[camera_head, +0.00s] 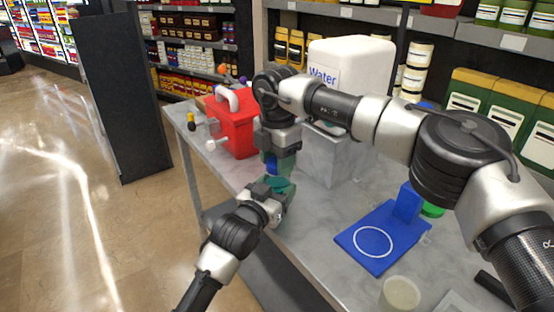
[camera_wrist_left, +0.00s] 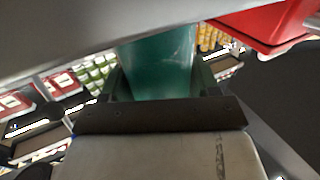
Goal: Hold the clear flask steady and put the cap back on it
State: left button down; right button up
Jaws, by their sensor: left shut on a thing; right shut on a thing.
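My left gripper (camera_head: 276,190) is shut on the flask (camera_head: 283,187), which looks see-through and teal green, in front of the table's near edge. In the left wrist view the flask (camera_wrist_left: 160,65) stands between the two dark fingers. My right gripper (camera_head: 281,158) is directly above it, pointing down, shut on a small blue piece (camera_head: 285,165) that appears to be the cap. The blue piece is just over the flask's top. The grippers hide most of both, and I cannot tell whether cap and flask touch.
A red pump (camera_head: 234,127) with white fittings stands on the grey table (camera_head: 317,219) left of the grippers. A white water tank (camera_head: 352,68) stands behind. A blue stand (camera_head: 366,252) and a pale cup (camera_head: 399,293) are at the right. The aisle floor left is clear.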

jog(key=o, duration=1)
jog(key=shift+r, duration=0.15)
jog(key=shift+r, duration=2.15)
jog(key=shift+c, duration=0.3)
